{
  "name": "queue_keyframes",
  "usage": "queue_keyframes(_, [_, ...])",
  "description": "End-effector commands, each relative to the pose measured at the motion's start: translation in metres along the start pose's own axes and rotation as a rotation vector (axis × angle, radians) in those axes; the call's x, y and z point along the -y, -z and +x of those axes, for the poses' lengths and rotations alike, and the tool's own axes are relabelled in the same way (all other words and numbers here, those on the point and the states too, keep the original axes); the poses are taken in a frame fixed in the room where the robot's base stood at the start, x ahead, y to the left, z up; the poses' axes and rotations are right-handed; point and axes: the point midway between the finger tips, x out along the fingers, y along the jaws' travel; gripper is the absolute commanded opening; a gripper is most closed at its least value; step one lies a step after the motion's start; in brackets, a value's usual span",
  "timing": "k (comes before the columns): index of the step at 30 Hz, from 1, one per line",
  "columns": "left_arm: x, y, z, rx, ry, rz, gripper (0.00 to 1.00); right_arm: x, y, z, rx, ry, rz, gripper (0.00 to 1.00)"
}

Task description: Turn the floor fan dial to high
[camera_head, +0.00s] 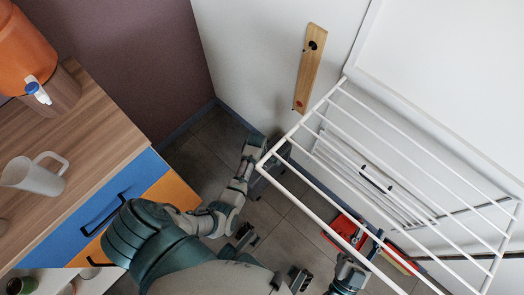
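I cannot make out a floor fan or its dial in this view. My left arm comes in from the left over the drawer unit and reaches up toward the wall corner. Its gripper (270,152) is at the rack's near corner, small and partly covered by white bars. My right gripper (347,272) is low in the view, right of the middle, beneath the rack's bars. Its fingers are too small and covered to tell open from shut. I see nothing held in either gripper.
A white drying rack (330,194) fills the right side. A red object (343,229) lies below it. A drawer unit (150,166) at left bears a mug (33,178) and an orange dispenser (22,48). Grey floor (205,155) shows between.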

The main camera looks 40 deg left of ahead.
Motion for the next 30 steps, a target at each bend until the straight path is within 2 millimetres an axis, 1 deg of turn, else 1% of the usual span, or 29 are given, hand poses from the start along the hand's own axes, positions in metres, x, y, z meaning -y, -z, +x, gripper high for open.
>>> queue_keyframes(1, [0.002,0.001,0.011,-0.001,0.004,0.0,0.61,0.001,0.003,-0.003,-0.048,0.001,0.005,0.4])
queue_keyframes(6, [0.001,0.001,0.025,-0.001,0.002,0.0,0.61,0.003,0.024,-0.007,-0.197,0.004,0.016,0.4])
queue_keyframes(12, [0.0,0.001,0.031,-0.001,-0.002,0.0,0.61,0.004,0.036,-0.011,-0.275,0.005,0.021,0.4])
queue_keyframes(20, [-0.001,0.0,0.03,-0.001,-0.002,0.0,0.61,0.004,0.038,-0.011,-0.282,0.005,0.021,0.4])
queue_keyframes(23, [-0.001,0.0,0.03,-0.001,-0.002,0.0,0.39,0.004,0.036,-0.011,-0.279,0.005,0.022,0.4])
queue_keyframes(24, [-0.001,0.0,0.03,-0.001,-0.002,0.0,0.28,0.003,0.036,-0.01,-0.279,0.005,0.021,0.4])
queue_keyframes(26, [-0.001,0.0,0.031,-0.001,-0.002,0.0,0.14,0.003,0.036,-0.01,-0.279,0.005,0.022,0.4])
queue_keyframes(27, [-0.001,0.0,0.031,-0.001,-0.002,0.0,0.04,0.003,0.036,-0.01,-0.279,0.005,0.022,0.4])
queue_keyframes(28, [-0.001,0.0,0.031,-0.001,-0.002,0.0,0.01,0.003,0.036,-0.01,-0.279,0.005,0.022,0.4])
queue_keyframes(30, [-0.001,0.0,0.031,-0.001,-0.002,0.0,0.01,0.003,0.036,-0.01,-0.279,0.005,0.022,0.4])
